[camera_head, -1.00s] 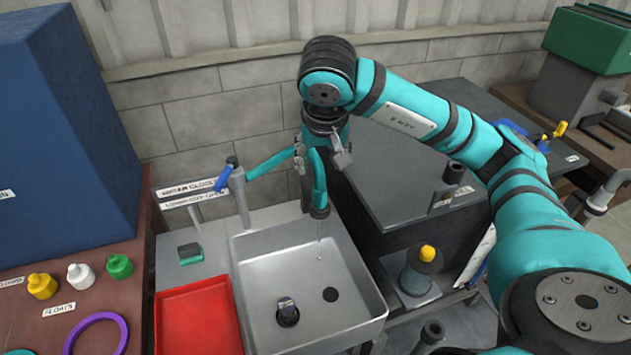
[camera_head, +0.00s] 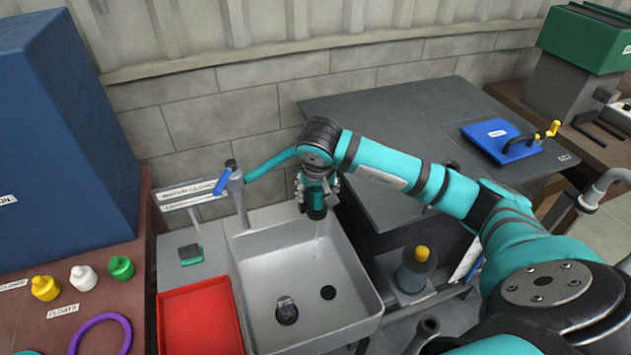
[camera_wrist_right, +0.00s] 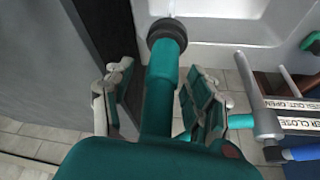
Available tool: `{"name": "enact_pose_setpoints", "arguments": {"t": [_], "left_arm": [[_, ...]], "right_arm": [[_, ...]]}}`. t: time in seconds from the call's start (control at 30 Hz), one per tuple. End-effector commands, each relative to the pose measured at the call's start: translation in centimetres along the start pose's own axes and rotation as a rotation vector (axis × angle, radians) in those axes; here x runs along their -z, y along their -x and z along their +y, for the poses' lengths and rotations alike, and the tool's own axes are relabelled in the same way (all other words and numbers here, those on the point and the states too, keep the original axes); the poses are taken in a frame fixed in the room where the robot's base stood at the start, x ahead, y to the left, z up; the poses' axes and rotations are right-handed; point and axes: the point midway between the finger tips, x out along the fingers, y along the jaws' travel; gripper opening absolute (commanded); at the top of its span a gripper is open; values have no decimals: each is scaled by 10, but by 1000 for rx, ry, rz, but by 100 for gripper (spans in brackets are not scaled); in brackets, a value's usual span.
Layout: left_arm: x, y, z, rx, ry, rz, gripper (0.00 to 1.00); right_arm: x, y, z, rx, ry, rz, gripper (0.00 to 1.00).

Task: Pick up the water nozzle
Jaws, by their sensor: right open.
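The water nozzle (camera_head: 317,213) is the dark-tipped downward end of a teal spout over the back edge of the steel sink (camera_head: 262,238). In the right wrist view, the teal nozzle tube (camera_wrist_right: 161,78) runs between the two fingers and ends in a dark ring. My right gripper (camera_head: 318,192) is at the nozzle, with the arm above hiding part of the spout. In the wrist view, the open right gripper (camera_wrist_right: 160,98) has one finger on each side of the tube, with visible gaps. My left gripper is not in view.
A blue lever (camera_head: 223,181) stands left of the spout beside label plates. A red tray (camera_head: 200,318) lies left of the sink. A dark grey cabinet (camera_head: 400,130) stands right of it.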

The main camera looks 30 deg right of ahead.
Motion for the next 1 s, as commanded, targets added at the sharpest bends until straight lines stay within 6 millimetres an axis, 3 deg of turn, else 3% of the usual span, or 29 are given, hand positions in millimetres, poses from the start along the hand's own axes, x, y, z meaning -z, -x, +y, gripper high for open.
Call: {"name": "enact_pose_setpoints", "arguments": {"t": [0.27, 0.7, 1.0], "left_arm": [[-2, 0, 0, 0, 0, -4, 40], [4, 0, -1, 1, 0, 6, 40], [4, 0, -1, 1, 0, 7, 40]], "right_arm": [[0, -3, 0, 1, 0, 0, 55], [0, -3, 0, 1, 0, 0, 0], [1, -1, 0, 2, 0, 2, 0]]}}
